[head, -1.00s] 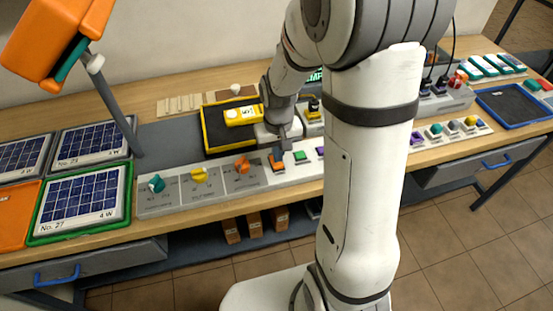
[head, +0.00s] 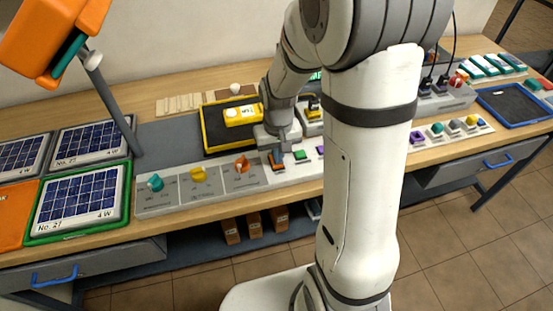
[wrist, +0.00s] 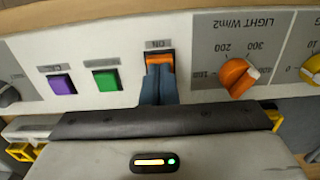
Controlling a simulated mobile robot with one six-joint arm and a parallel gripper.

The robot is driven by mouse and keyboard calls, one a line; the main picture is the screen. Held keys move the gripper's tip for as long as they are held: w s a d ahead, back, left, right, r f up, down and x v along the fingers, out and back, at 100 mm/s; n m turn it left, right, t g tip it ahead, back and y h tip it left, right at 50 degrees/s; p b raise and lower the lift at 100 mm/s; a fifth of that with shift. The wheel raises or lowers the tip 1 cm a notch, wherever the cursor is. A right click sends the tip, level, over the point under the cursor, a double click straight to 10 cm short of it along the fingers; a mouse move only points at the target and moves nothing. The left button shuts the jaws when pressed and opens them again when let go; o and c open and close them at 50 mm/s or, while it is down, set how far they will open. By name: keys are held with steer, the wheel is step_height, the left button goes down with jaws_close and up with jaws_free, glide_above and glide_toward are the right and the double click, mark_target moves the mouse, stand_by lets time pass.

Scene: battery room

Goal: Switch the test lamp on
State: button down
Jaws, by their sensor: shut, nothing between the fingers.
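The orange lamp head (head: 52,38) on a grey post is at the upper left of the head view, above the solar panels. Its lit face is hidden, so I cannot tell whether it glows. The orange rocker switch (wrist: 160,61), with a small label above it, is on the sloped grey panel. My gripper (wrist: 158,74) is shut and empty, its blue-grey fingertips at the lower part of the switch, seemingly touching it. In the head view my gripper (head: 276,155) points down at the switch, which it mostly covers.
Beside the switch are a green button (wrist: 105,80), a purple button (wrist: 61,85) and an orange knob (wrist: 236,76) marked for light. Solar panels (head: 80,197) lie at the left. A black tray with yellow edges (head: 211,130) is behind the panel.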

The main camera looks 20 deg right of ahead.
steer(key=shift+f, duration=0.35)
steer(key=shift+r+p, duration=2.35)
steer(key=shift+r, duration=1.2)
steer(key=s+r+t, duration=0.3)
steer(key=s+r, duration=1.1)
steer(key=shift+s, duration=0.25)
